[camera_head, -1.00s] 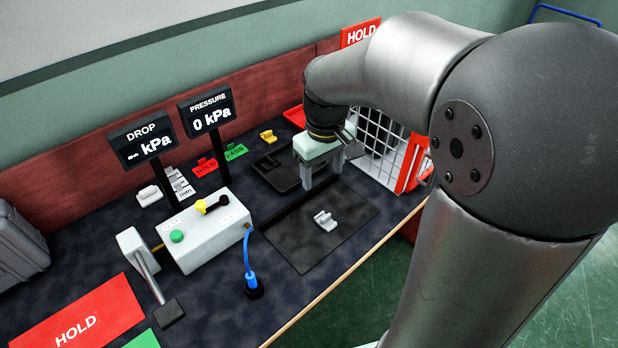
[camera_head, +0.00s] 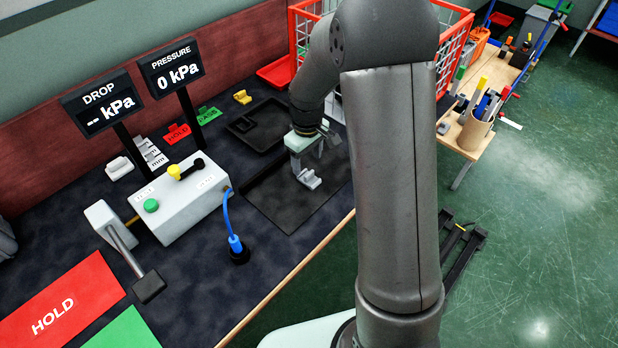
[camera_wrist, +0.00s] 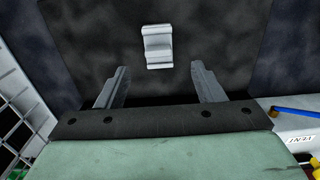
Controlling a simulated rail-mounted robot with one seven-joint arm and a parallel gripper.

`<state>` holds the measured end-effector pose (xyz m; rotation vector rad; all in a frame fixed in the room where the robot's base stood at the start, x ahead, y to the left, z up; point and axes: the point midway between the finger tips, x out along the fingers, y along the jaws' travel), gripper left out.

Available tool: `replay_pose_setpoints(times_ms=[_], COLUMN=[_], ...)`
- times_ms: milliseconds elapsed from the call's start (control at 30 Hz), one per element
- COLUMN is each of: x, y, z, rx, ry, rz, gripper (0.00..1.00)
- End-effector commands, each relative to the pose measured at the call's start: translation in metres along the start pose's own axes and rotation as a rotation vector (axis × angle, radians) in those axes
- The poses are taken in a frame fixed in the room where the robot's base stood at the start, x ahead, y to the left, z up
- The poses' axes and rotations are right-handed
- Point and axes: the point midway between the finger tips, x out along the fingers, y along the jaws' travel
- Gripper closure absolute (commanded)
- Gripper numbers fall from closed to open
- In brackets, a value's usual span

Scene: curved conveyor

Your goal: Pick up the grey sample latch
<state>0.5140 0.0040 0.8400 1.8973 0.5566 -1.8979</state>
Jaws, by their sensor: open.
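The grey sample latch (camera_head: 309,180) lies on the black mat (camera_head: 278,208) on the bench. In the wrist view the latch (camera_wrist: 157,46) is a small light-grey bracket lying ahead of the fingertips, roughly centred between them. My gripper (camera_head: 307,163) is open and empty, just behind and above the latch in the head view. In the wrist view both fingers of my gripper (camera_wrist: 160,78) are spread apart, with the latch beyond their tips.
A control box (camera_head: 185,200) with a green button stands left of the mat, with a blue plug and cable (camera_head: 235,243) beside it. A black tray (camera_head: 256,122) lies behind. A red wire crate (camera_head: 300,35) stands at the back. The mat's front part is clear.

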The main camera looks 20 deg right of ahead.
Motion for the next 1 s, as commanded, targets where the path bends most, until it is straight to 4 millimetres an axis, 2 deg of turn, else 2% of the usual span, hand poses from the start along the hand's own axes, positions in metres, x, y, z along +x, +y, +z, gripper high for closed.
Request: replay_pose_setpoints(times_ms=[167,433,733,900,1000], x=[0.012,0.050,0.056,0.055,0.055], y=[0.000,0.001,0.002,0.002,0.002], z=[0.001,0.001,0.001,0.001,0.001], rx=[0.000,0.001,0.001,0.001,0.001], ry=[-0.002,-0.002,0.000,0.000,0.000], rz=[-0.002,-0.002,0.000,0.000,0.000], gripper=[0.38,0.38,0.38,0.85,0.87])
